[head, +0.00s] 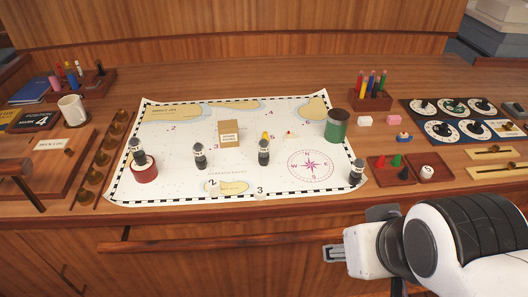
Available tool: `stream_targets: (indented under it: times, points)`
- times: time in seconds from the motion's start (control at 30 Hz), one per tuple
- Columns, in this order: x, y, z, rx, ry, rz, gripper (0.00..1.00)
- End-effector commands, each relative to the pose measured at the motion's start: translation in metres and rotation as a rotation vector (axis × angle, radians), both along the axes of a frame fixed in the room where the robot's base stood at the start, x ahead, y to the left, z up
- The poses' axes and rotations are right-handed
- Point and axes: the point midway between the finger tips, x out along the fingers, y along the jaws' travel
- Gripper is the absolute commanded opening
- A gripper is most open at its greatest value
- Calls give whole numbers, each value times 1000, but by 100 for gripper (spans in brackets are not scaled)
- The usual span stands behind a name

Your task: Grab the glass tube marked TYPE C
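No TYPE C marking is legible, and I cannot tell which thing is the glass tube. Several small upright dark cylinders with pale bands are on the chart (232,171). One cylinder (199,155) is left of centre and another (264,151) right of it. A third cylinder (357,172) is at the chart's right edge. One more cylinder (135,148) is at the left, at a red round holder (144,172). My gripper (334,253) is at the lower right, in front of the desk edge and apart from all of them. Its finger opening is too small to make out.
A green can (336,126) and a small cardboard box (228,134) stand on the chart. A rack of coloured tubes (370,99) is behind at right. A red tray (391,169) and a dial panel (460,121) are at right. A white mug (72,110) is at left.

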Motion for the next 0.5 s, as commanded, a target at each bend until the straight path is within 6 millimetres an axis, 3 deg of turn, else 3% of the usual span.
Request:
stream_targets:
  times: [0.27, 0.5]
  points:
    - [14, -6, 1, -20, -20, -10, 42]
    - [60, -26, 5, -83, -95, -25, 42]
